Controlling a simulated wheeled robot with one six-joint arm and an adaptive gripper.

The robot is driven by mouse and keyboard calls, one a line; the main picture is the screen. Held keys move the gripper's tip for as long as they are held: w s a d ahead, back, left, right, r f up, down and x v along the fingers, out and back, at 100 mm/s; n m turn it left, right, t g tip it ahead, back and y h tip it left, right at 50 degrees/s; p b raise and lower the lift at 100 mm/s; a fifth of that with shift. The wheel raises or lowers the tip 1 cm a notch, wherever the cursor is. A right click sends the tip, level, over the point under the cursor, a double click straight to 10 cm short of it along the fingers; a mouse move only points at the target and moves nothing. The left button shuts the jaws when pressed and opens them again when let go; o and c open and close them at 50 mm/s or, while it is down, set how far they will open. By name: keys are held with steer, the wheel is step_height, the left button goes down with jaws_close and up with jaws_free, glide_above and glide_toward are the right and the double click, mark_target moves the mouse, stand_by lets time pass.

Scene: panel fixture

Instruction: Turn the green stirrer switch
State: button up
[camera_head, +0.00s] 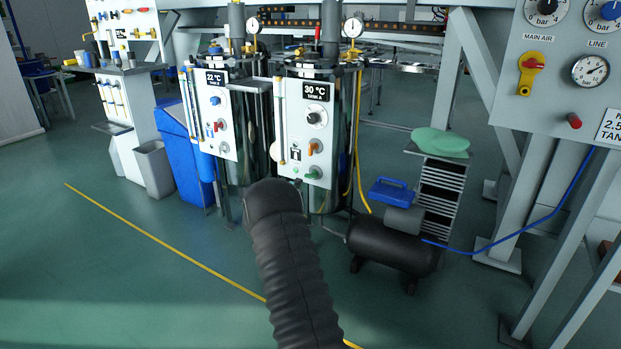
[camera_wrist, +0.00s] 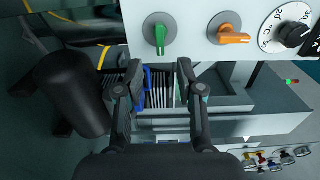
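The green stirrer switch (camera_head: 314,173) is at the bottom of the white front panel of the tank marked 30 °C. In the wrist view the green switch (camera_wrist: 159,36) has a green handle on a round grey base, with the handle near upright in that picture. My gripper (camera_wrist: 160,66) is open and empty, its two fingers apart. The switch shows just above the gap between the fingertips in the wrist view, and neither finger appears to touch it. In the head view my dark arm end covers the gripper.
An orange switch (camera_wrist: 229,37) and a dial (camera_wrist: 293,32) sit on the same panel. The second tank (camera_head: 216,115), marked 22 °C, stands at left. A black compressor (camera_head: 392,243) lies on the floor at right, beside a slatted grey unit (camera_head: 440,190). Floor at front left is clear.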

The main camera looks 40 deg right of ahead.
mark_target(311, 175)
steer(key=x, duration=1)
steer(key=shift+a, duration=0.1)
jaws_close()
